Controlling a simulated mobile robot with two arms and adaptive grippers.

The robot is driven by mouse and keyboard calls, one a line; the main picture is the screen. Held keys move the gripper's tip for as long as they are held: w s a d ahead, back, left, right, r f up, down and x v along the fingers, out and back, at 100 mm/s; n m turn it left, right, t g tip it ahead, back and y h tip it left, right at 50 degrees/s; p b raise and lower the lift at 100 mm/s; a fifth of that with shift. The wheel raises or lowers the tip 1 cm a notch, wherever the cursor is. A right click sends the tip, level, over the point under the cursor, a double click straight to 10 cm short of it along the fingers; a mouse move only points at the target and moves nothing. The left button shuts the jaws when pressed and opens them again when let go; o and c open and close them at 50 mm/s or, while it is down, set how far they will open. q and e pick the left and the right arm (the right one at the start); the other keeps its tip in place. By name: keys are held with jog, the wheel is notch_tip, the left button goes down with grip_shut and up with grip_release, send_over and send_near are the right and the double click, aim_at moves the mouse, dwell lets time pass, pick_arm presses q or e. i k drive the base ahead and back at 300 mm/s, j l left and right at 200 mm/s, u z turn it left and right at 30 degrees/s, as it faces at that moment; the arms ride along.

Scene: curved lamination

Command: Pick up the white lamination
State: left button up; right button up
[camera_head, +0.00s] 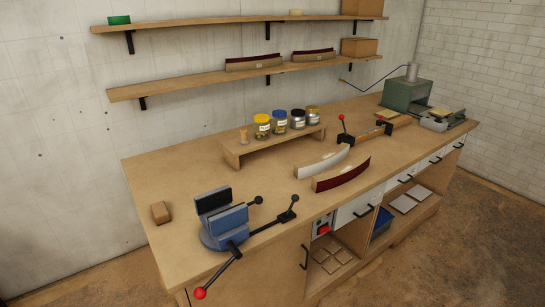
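The white lamination (322,161) is a curved, pale strip. It lies on the wooden workbench (200,166), near the middle, in front of the small raised shelf. A dark red curved lamination (342,175) lies just in front of it, nearer the bench's front edge, with a narrow gap between them. Neither gripper is in the head view.
A low riser (275,146) with several jars is behind the laminations. A clamp (366,134) and green machine (407,95) are farther right.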

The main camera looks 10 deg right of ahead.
aim_at(309, 168)
jog(key=i+l+u, duration=0.2)
jog(key=l+u, duration=0.2)
jog(key=l, duration=0.3)
jog(key=i+l+u, duration=0.1)
jog(key=l+u, duration=0.25)
jog(key=l, duration=0.35)
jog(key=l+u, duration=0.4)
jog(key=l, duration=0.3)
